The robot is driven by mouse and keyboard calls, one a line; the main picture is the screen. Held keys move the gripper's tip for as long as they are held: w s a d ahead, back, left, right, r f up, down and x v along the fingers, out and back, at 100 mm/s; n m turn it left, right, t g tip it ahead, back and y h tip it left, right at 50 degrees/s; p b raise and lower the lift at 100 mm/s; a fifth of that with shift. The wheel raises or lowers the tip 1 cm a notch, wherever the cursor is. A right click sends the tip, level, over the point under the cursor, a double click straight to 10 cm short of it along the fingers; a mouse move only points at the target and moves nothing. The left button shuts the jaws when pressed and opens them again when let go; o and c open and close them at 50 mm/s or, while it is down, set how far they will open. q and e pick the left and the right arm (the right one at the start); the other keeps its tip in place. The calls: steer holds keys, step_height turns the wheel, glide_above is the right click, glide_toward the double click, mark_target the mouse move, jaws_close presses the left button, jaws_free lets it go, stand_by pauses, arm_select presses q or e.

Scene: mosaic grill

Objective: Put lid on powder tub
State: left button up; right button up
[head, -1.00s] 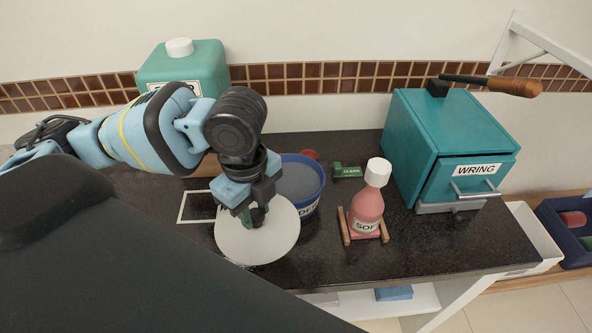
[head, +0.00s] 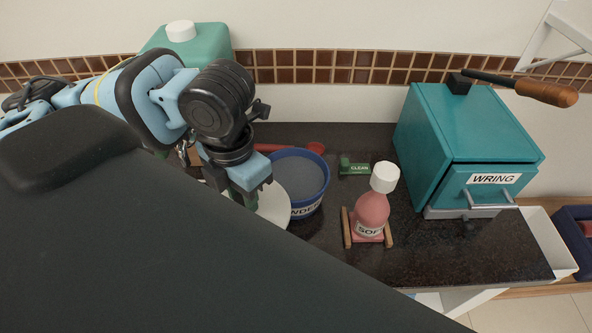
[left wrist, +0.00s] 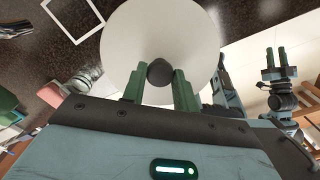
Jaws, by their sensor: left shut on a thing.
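The powder tub (head: 321,197) is a blue, open, labelled tub with grey powder inside, upright on the dark counter in the head view. The lid (head: 276,207) is a round white disc, partly hidden by my dark body part and the gripper; it overlaps the tub's front left side in the picture. The left wrist view shows the lid (left wrist: 125,45) with its dark knob (left wrist: 160,73) between my green fingers. My left gripper (head: 246,196) is shut on the knob, left of the tub. My right gripper (left wrist: 275,62) shows at the right of the wrist view, its fingers apart and empty.
A red scoop (head: 316,147) lies behind the tub. A green CLEAN block (head: 354,168), a pink bottle (head: 371,211) in a wooden holder and a teal WRING box (head: 470,145) stand to its right. A green canister (head: 212,42) stands behind my left arm.

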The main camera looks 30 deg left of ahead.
steer(key=shift+s, duration=0.1)
